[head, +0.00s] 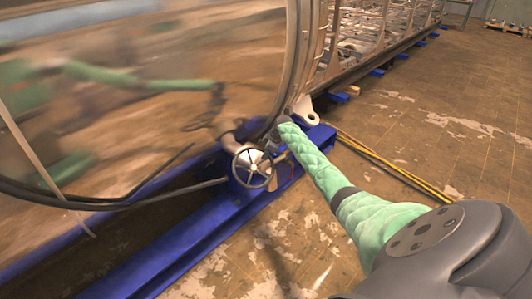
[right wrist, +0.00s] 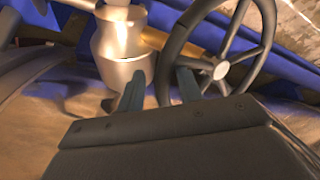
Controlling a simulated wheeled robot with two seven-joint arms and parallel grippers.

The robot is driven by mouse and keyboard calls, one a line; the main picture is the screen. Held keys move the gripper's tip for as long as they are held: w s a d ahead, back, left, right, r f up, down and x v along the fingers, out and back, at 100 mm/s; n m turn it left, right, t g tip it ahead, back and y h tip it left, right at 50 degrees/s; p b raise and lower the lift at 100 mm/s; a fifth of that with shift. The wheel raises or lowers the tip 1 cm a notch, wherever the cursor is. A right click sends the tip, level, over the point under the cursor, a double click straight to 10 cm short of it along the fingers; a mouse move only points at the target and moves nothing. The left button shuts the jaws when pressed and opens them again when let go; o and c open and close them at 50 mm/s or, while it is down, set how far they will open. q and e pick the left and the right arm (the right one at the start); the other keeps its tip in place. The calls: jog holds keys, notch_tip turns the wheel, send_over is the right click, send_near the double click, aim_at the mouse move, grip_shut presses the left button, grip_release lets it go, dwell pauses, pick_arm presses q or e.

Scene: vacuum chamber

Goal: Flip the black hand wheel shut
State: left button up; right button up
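The black hand wheel (head: 254,168) stands upright on a pale metal valve by the chamber's lower edge. In the right wrist view the wheel (right wrist: 220,68) fills the right side, with its spokes and pale hub showing. My right gripper (head: 272,143) is small and partly hidden beside the wheel in the head view. In the right wrist view the right gripper's fingers (right wrist: 160,88) are apart, and the wheel's near rim appears between them. I cannot tell whether they touch it. The valve's metal body (right wrist: 121,45) is beyond the left finger. My left gripper is out of view.
The large shiny chamber wall (head: 130,100) fills the left and reflects green arm shapes. A blue base beam (head: 200,240) runs under the valve. Yellow cables (head: 390,168) lie on the tiled floor at right, where there is free room.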

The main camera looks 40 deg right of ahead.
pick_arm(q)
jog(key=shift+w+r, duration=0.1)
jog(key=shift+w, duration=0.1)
pick_arm(e)
jog(key=shift+w+a+f, duration=0.1)
jog(key=shift+a, duration=0.05)
